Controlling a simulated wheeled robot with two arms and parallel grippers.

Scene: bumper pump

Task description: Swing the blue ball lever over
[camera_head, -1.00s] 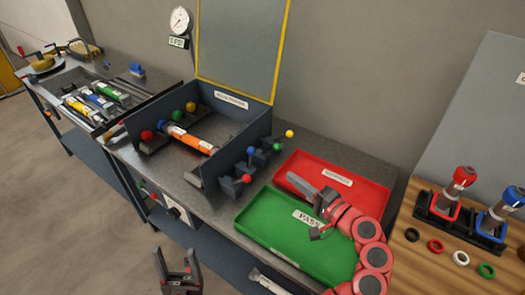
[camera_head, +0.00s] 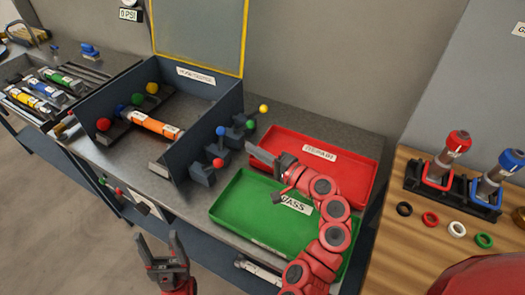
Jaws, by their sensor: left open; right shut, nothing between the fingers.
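The blue ball (camera_head: 220,131) tops a lever in a row of dark lever blocks at the right outer side of the grey open-lidded box (camera_head: 225,105). It stands between a red ball (camera_head: 217,163) at the near end and a green ball (camera_head: 250,124), with a yellow ball (camera_head: 263,108) at the far end. My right gripper (camera_head: 252,152) is shut and empty, its tip pointing left, to the right of the blue ball and apart from it in the picture. My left gripper (camera_head: 160,248) is open and empty, low in front of the bench.
A green tray (camera_head: 225,207) and a red tray (camera_head: 365,160) lie under and beside my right arm. An orange cylinder (camera_head: 150,124) and several ball levers are inside the box. A wooden table (camera_head: 400,235) with red and blue devices stands at right.

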